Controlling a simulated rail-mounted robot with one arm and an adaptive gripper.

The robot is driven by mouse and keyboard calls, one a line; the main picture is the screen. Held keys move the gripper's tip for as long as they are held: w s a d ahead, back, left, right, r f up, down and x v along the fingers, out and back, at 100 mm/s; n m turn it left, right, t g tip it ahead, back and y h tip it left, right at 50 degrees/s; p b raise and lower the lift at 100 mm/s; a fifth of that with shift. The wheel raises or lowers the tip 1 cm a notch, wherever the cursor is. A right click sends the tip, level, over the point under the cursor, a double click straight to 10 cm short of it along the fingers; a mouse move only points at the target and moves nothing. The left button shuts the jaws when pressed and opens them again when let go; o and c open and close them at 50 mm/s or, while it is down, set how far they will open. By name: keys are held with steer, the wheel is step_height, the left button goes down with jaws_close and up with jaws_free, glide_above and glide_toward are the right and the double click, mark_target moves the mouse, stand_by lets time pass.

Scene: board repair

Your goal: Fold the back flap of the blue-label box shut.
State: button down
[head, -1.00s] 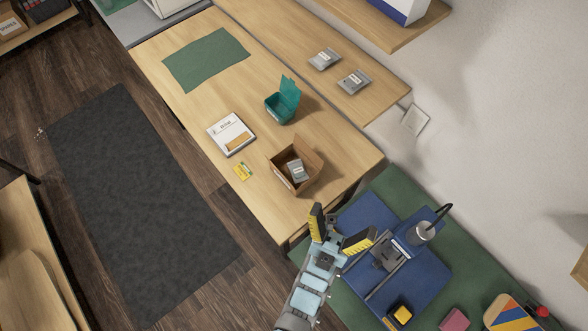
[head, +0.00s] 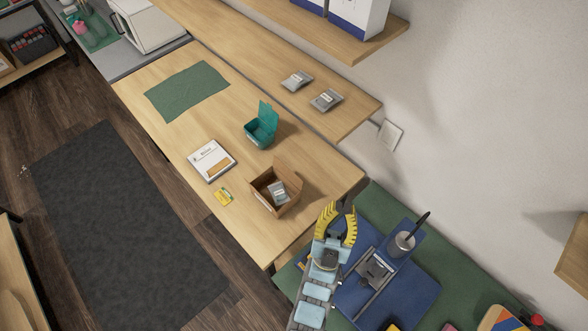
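An open brown cardboard box (head: 262,198) stands on the wooden table, with a grey packet (head: 279,191) inside it. One flap (head: 289,174) stands up at its far right side. No blue label can be made out on the box at this size. My gripper (head: 342,208) is to the lower right of the box and apart from it, beside the blue mat. Its yellow fingers point up in the picture with a gap between them, and nothing shows in the gap.
A teal box (head: 258,133) with its lid up stands behind the cardboard box. A holder with a tool (head: 403,242) stands on the blue mat (head: 420,290), right of my gripper.

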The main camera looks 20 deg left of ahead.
steer(key=w+a+f+m+g+y+b, duration=0.1)
steer(key=w+a+f+g+y+b, duration=0.15)
steer(key=w+a, duration=0.5)
steer(key=w+a+f+g+y+b, duration=0.1)
steer(key=w+a+g+b, duration=0.3)
steer(key=w, duration=0.7)
steer(key=w+a+f+m+g+y+b, duration=0.1)
steer(key=w+a+f+y+b, duration=0.15)
steer(key=w+a, duration=0.6)
steer(key=w+a+m+g+y+b, duration=0.1)
steer(key=w+a+g+b, duration=0.3)
steer(key=a, duration=0.7)
steer(key=w+a+m+g+y+b, duration=0.1)
steer(key=w+a+g+b, duration=0.4)
steer(key=a, duration=0.5)
steer(key=g+h+b, duration=0.1)
steer(key=g+h, duration=0.9)
steer(key=g, duration=0.3)
glide_above(287, 173)
steer(key=w, duration=0.1)
step_height(287, 173, down, 21)
step_height(287, 173, down, 10)
steer(key=w+d, duration=0.1)
steer(key=shift+w+d+r, duration=0.15)
steer(key=shift+w+r, duration=0.1)
